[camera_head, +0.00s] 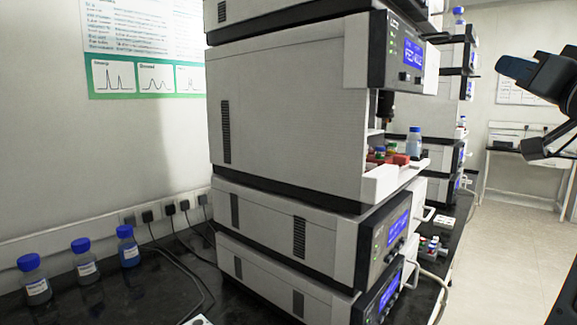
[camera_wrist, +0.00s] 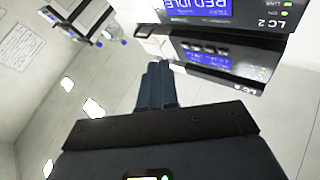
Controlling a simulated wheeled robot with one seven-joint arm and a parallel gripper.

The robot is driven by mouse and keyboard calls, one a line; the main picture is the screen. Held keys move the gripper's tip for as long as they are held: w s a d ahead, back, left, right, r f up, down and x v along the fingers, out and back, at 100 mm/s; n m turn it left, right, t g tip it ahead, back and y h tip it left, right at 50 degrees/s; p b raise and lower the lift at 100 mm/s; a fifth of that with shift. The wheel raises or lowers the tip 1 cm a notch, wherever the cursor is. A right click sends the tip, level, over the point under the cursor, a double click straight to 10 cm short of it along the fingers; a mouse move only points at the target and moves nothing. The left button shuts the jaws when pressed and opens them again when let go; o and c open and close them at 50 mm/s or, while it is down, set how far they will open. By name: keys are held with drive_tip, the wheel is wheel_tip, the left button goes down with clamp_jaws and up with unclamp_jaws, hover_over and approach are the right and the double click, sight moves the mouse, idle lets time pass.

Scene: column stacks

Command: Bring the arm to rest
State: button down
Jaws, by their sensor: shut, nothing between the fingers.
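My gripper (camera_head: 513,68) is at the upper right of the head view, raised in the air to the right of the instrument stack and apart from it. Its dark blue fingers point left. In the wrist view my gripper (camera_wrist: 156,72) shows its two fingers side by side, closed together with nothing between them. The rest of my arm runs off the right edge of the head view.
A tall instrument stack (camera_head: 290,110) stands on a black bench, with an open tray of vials (camera_head: 385,158) at its front. Three blue-capped bottles (camera_head: 84,262) stand at left. More stacks (camera_head: 455,85) stand behind. The floor (camera_head: 505,220) at right is clear.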

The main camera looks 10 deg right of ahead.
drive_tip(key=a+f+g+h, duration=0.1)
drive_tip(key=a+f, duration=0.1)
drive_tip(key=f, duration=0.8)
drive_tip(key=a+f+g, duration=0.1)
drive_tip(key=a+f, duration=0.1)
drive_tip(key=f, duration=0.8)
drive_tip(key=s+a+f+g, duration=0.1)
drive_tip(key=s+a+f, duration=0.25)
drive_tip(key=f, duration=0.35)
drive_tip(key=s+a+f+g, duration=0.1)
drive_tip(key=s+a+f, duration=0.1)
drive_tip(key=s+f, duration=0.45)
drive_tip(key=s+a+f+n+g+y, duration=0.1)
drive_tip(key=s+a+f, duration=0.3)
drive_tip(key=s, duration=0.6)
drive_tip(key=s+a+f+n+g+y, duration=0.1)
drive_tip(key=s+a+f, duration=0.3)
drive_tip(key=s, duration=0.6)
drive_tip(key=s+a+f+n+g+y, duration=0.1)
drive_tip(key=s+a+f, duration=0.3)
drive_tip(key=s, duration=0.6)
drive_tip(key=shift+s+a+n, duration=0.2)
drive_tip(key=shift+a+n, duration=0.3)
drive_tip(key=shift+n, duration=0.2)
